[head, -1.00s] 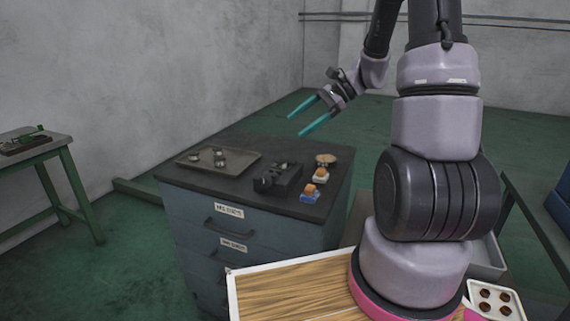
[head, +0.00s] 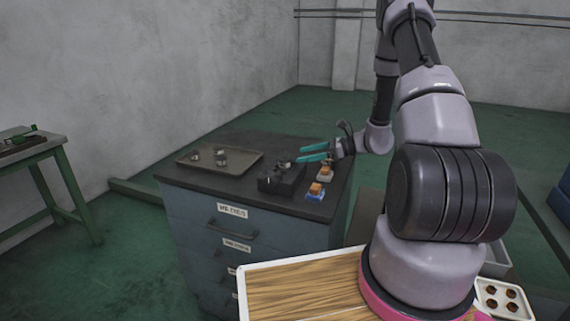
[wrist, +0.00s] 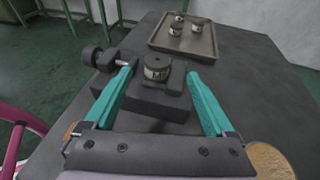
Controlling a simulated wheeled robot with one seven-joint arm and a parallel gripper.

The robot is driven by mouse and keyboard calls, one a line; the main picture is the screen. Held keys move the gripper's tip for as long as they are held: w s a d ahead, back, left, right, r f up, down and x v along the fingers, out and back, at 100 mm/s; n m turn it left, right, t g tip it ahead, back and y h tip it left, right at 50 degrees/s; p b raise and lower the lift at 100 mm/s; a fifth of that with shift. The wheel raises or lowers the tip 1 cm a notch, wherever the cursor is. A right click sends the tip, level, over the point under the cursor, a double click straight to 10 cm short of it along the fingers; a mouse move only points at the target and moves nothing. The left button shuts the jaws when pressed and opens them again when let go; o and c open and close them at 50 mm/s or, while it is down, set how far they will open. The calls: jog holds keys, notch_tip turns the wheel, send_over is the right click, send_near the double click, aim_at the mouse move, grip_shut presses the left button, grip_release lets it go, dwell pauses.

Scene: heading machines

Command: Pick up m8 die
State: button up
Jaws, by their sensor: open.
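A short grey metal cylinder, apparently a die (wrist: 157,66), sits upright in a black vise-like block (wrist: 150,97) with a side knob. The block also shows in the head view (head: 280,182). My gripper (head: 299,154) is above the dark cabinet top beside the block. In the wrist view its teal fingers (wrist: 160,76) are spread apart, one on each side of the cylinder in the picture, and hold nothing. Several similar metal cylinders (wrist: 198,24) stand in a grey tray (wrist: 206,42) beyond. I cannot read which one is marked M8.
The blue drawer cabinet (head: 222,240) carries white labels. Two small blocks with orange tops (head: 316,189) stand near its right edge. A round tan disc (wrist: 268,160) is close to my gripper's right side in the wrist view. A green-legged table (head: 72,185) is at left.

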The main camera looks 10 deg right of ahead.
aim_at(285, 158)
jog(key=x, duration=0.5)
jog(key=shift+s+a+f, duration=0.1)
jog(key=shift+a, duration=0.25)
grip_shut()
